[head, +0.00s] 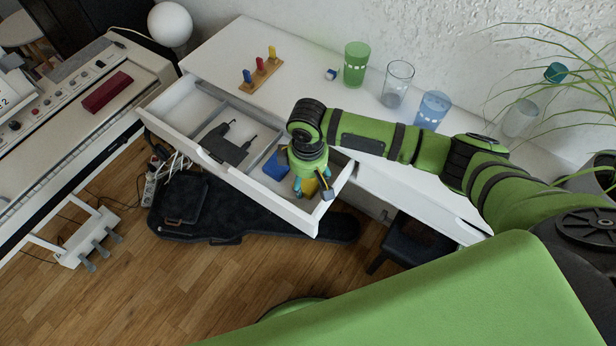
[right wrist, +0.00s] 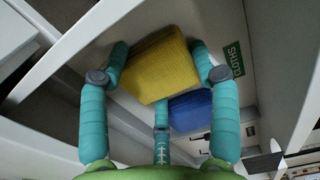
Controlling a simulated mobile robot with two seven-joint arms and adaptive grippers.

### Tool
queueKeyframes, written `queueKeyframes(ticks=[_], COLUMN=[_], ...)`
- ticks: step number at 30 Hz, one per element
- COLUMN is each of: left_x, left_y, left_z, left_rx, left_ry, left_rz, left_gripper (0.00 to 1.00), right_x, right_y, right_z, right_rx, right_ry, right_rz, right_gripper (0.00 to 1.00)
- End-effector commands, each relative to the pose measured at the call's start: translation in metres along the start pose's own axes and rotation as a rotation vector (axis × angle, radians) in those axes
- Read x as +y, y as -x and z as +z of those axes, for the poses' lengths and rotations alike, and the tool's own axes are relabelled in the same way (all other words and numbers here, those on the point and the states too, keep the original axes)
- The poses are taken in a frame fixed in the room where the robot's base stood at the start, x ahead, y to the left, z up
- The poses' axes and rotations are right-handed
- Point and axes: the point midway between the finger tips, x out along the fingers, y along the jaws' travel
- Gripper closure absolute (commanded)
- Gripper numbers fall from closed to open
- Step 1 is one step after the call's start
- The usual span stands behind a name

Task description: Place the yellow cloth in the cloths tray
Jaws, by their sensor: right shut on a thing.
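My right gripper (head: 311,187) reaches down into the right-hand end of the open drawer. In the right wrist view its teal fingers (right wrist: 162,75) are closed around the folded yellow cloth (right wrist: 160,65). In the head view the cloth (head: 310,187) is partly hidden by the gripper. The cloths tray (right wrist: 265,50) is the drawer compartment with a green "CLOTHS" label (right wrist: 233,58). A folded blue cloth (head: 275,164) lies in this compartment, beside the yellow one. I cannot tell whether the yellow cloth touches the floor of the tray. My left gripper is not in view.
A black adapter-like item (head: 225,147) lies in the drawer's middle compartment; the left compartment (head: 190,105) looks empty. On the white desk stand a peg toy (head: 262,70), a green glass (head: 355,65), a clear glass (head: 397,84) and a blue glass (head: 432,109). A piano (head: 75,105) is at left.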

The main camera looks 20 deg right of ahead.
Motion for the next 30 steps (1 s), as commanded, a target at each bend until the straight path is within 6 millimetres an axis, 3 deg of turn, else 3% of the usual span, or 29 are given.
queueKeyframes(ticks=[6,7,8,20,25,30], left_x=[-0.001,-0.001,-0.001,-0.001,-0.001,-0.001], left_y=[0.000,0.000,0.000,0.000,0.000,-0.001], left_z=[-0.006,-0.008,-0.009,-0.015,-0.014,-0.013], left_rx=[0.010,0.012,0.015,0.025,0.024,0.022], left_ry=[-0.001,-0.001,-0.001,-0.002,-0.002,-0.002], left_rz=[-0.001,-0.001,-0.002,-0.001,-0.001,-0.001], left_gripper=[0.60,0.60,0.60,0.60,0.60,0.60], right_x=[0.000,0.000,0.000,0.000,0.001,0.000], right_y=[-0.004,-0.003,-0.003,0.000,0.021,0.058], right_z=[0.000,0.000,0.000,0.000,-0.001,-0.001], right_rx=[-0.001,-0.001,-0.001,0.001,0.004,0.005], right_ry=[-0.001,0.000,0.000,0.000,-0.001,0.000], right_rz=[0.000,0.000,0.000,0.001,0.001,0.000], right_gripper=[0.60,0.25,0.14,0.14,0.14,0.14])
